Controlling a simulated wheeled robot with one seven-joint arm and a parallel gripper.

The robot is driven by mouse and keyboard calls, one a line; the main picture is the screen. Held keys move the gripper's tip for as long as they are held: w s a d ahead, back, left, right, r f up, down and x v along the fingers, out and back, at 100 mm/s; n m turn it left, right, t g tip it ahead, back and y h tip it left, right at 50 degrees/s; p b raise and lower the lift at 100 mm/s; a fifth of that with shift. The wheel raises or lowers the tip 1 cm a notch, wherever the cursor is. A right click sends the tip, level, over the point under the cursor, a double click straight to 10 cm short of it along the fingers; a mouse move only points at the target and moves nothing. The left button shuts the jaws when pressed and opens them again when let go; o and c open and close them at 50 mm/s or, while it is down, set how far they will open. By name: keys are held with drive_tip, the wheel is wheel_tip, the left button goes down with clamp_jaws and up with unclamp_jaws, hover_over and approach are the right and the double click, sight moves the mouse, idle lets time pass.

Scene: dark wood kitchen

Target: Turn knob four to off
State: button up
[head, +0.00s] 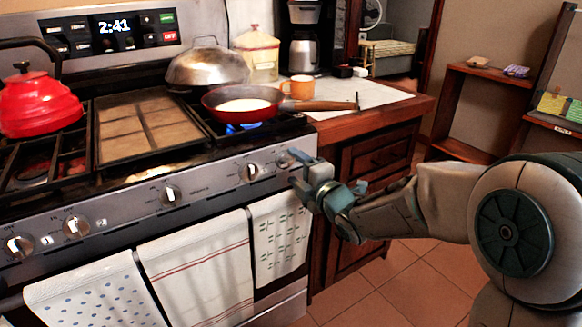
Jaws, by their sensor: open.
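The stove's front panel carries a row of silver knobs. From the left these are a far-left knob (20,245), a second knob (75,227), a middle knob (171,195), a knob right of the middle (251,172) and a far-right knob (284,160). Their labels are too small to read, so I cannot tell which is numbered four. My gripper (298,171) is open and empty at the panel's right end, close beside the far-right knob. I cannot tell whether it touches the knob. A blue flame (242,127) burns under the red pan (213,103).
The pan's wooden handle (324,106) reaches over the counter (365,119). A red kettle (38,103), a griddle (150,126) and a domed lid (207,65) occupy the stove top. Towels (200,270) hang below the knobs. An orange mug (299,87) stands behind the handle.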

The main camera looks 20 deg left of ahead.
sight(286, 161)
drive_tip(key=shift+x, duration=1.25)
drive_tip(key=c, duration=1)
drive_tip(key=shift+o, duration=0.2)
